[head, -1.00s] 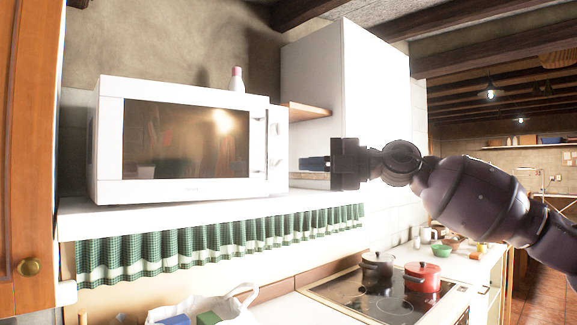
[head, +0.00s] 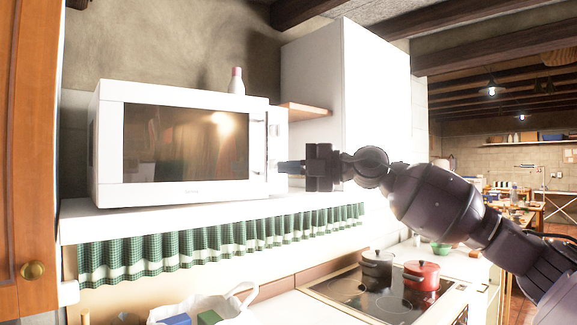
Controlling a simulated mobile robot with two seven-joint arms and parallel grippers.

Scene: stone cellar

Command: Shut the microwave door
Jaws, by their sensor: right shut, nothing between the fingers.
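The white microwave (head: 110,140) stands on a white shelf at the left of the head view. Its door (head: 187,143), with a dark glass window and a handle on the right side, looks flush or nearly flush with the body; I cannot tell if a small gap is left. My right gripper (head: 282,167) is shut and empty. Its tips are at the right side of the microwave, by the control panel, and cover part of it. I cannot tell if they touch. My left gripper is not in view.
The white shelf (head: 225,212) has a green checked curtain (head: 205,241) below it. A white bottle (head: 236,81) shows above the microwave. A wooden cabinet (head: 28,150) borders the left.

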